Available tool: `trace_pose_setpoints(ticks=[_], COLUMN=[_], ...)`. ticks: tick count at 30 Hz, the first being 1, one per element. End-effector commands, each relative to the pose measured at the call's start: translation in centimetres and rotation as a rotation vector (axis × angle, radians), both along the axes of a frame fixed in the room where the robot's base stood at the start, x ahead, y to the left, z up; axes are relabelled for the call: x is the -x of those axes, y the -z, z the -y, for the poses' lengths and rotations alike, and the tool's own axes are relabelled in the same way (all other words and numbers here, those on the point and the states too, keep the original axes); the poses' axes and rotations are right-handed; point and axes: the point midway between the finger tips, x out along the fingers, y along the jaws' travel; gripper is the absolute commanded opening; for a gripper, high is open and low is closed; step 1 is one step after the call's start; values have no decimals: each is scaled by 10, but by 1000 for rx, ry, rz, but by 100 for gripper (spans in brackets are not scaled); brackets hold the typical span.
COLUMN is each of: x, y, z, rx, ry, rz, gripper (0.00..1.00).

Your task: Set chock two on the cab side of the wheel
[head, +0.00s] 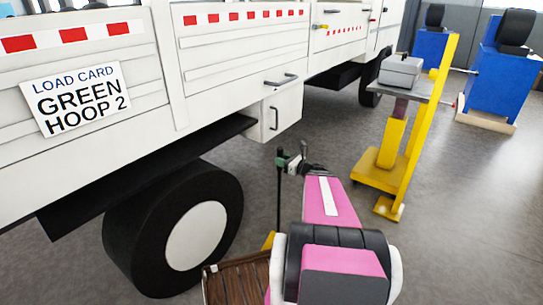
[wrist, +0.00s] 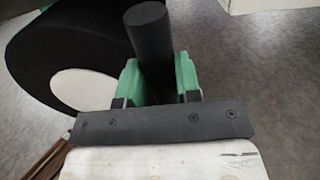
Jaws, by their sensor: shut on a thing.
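The wheel (head: 195,235) is a black tyre with a pale hub under the white truck, left of my arm. It also shows at the upper left of the wrist view (wrist: 88,88). My gripper (head: 284,160) is out to the right of the wheel, its green fingers (wrist: 156,80) shut on a dark upright rod (wrist: 148,32). In the head view the rod (head: 279,205) runs down from the fingers. A small yellow piece (head: 268,241) shows near its lower end, mostly hidden by my arm. I cannot tell whether it is a chock joined to the rod, or read any number.
The white truck side (head: 235,75) overhangs the wheel, with a load card (head: 78,98) reading "GREEN HOOP 2". A brown slatted tray (head: 236,283) sits beside my arm. A yellow stand (head: 395,150) and blue units (head: 490,85) are at right. Grey floor lies open between.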

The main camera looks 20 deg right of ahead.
Motion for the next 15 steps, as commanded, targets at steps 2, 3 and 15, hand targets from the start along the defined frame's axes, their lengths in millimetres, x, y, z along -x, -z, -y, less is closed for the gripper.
trace_pose_setpoints(ticks=[2,3,15], x=[0,0,-18], y=[3,4,5], z=[6,7,-5], rx=[-10,-10,-8], ry=[11,13,14], rz=[0,0,0], gripper=[0,0,0])
